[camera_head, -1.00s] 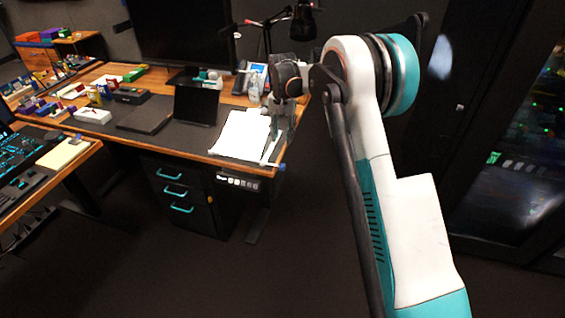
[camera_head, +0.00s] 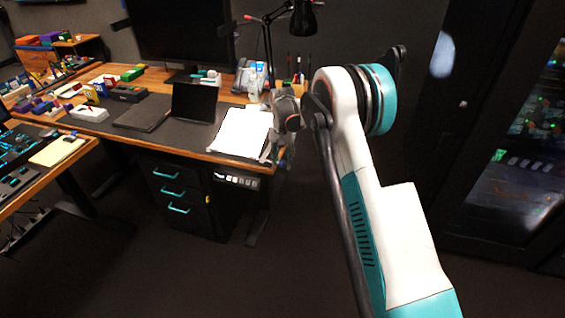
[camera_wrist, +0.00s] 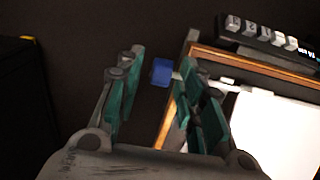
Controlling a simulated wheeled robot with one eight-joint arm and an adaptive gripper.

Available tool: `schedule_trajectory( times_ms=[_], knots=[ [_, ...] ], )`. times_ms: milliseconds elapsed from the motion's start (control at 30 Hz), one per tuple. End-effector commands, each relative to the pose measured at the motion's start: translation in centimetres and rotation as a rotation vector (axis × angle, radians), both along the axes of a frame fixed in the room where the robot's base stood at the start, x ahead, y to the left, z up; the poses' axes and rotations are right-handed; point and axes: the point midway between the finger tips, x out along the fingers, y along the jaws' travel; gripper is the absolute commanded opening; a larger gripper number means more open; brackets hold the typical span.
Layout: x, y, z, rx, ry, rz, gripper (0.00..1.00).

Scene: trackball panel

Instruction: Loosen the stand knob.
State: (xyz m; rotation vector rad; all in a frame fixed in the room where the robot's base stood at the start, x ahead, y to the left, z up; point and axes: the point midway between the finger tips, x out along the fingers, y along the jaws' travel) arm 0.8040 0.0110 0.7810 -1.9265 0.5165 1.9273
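A small blue knob (camera_wrist: 161,72) shows in the wrist view, on a short grey stem at the corner of the wooden desk edge. I take it for the stand knob. My gripper (camera_wrist: 161,92) is open, its teal-padded fingers standing left and right of the knob in the picture. The knob appears beyond the fingertips and apart from them; the exact distance cannot be told. In the head view my gripper (camera_head: 284,152) hangs at the desk's front right corner, and I cannot make out the knob there.
A white sheet (camera_head: 243,132) lies on the desk (camera_head: 190,148) beside my gripper. A control panel (camera_head: 236,180) with several buttons hangs under the desk edge, also near my right finger in the wrist view. A drawer unit (camera_head: 183,192) stands below. The floor to the right is clear.

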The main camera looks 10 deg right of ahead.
Motion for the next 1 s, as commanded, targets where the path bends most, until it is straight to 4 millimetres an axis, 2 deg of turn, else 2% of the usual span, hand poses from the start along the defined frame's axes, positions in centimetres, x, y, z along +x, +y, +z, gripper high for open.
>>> schedule_trajectory(
  times_ms=[300, 333, 467, 1000],
  knots=[
    [-0.01, 0.00, -0.24, 0.000, 0.000, 0.000, 0.35],
    [-0.01, 0.00, -0.24, 0.000, 0.000, 0.000, 0.30],
    [-0.01, 0.00, -0.23, 0.000, 0.000, 0.000, 0.01],
    [-0.25, 0.16, -0.17, -0.042, -0.073, 0.002, 0.00]
  ],
)
